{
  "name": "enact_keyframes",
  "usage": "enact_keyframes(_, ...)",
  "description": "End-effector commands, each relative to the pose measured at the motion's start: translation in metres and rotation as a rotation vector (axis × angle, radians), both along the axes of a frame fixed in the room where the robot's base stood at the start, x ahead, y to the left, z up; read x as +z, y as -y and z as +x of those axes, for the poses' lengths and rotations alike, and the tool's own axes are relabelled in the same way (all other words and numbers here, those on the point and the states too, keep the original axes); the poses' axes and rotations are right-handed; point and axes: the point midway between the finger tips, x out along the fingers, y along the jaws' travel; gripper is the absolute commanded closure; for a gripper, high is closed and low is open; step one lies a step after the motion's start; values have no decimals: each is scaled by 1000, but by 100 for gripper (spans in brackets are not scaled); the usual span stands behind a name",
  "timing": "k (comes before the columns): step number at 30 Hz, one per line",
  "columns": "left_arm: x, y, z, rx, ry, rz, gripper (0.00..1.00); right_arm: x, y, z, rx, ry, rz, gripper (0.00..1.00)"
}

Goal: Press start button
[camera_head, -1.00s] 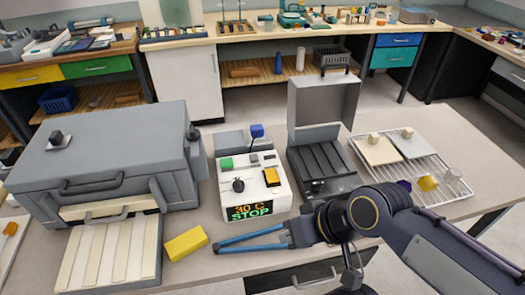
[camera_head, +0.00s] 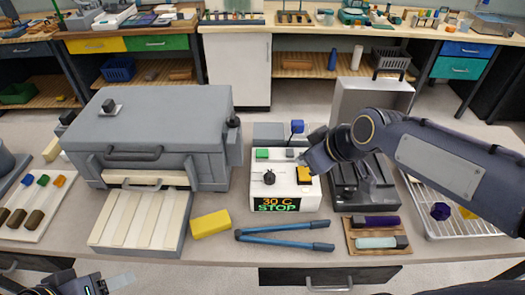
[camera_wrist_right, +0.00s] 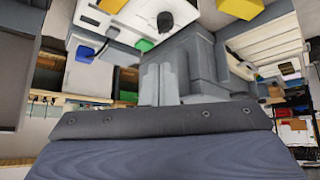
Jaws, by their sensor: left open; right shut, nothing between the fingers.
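The white control box (camera_head: 285,190) stands mid-table. It carries a green button (camera_head: 262,154), a black knob (camera_head: 269,177), a yellow switch (camera_head: 304,174) and a display (camera_head: 277,205) reading "30 C STOP". No label marks a start button. My right gripper (camera_head: 306,158) is over the box's right side by the yellow switch; contact cannot be told. In the right wrist view its fingers (camera_wrist_right: 160,85) are shut and empty, with the green button (camera_wrist_right: 145,45) just beyond their tips. My left gripper (camera_head: 122,281) is open at the bottom left, partly cut off.
A grey furnace-like case (camera_head: 155,130) with a slatted ramp (camera_head: 140,220) stands left. A yellow block (camera_head: 210,223) and blue tongs (camera_head: 285,236) lie in front of the box.

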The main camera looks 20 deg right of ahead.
Motion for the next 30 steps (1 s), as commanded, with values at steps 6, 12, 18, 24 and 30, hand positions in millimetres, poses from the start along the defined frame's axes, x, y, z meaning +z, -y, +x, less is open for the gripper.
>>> enact_keyframes(6,5,0,0,0,0,0,42,-13,-22,124,350,196,-241,100)
enact_keyframes(12,6,0,0,0,0,0,42,-29,-38,177,503,302,-358,100)
enact_keyframes(18,6,0,0,0,0,0,42,-32,-41,186,532,325,-383,100)
enact_keyframes(24,6,0,0,0,0,0,42,-32,-41,185,531,323,-382,100)
enact_keyframes(30,2,0,0,0,0,0,42,-39,-41,184,531,321,-380,100)
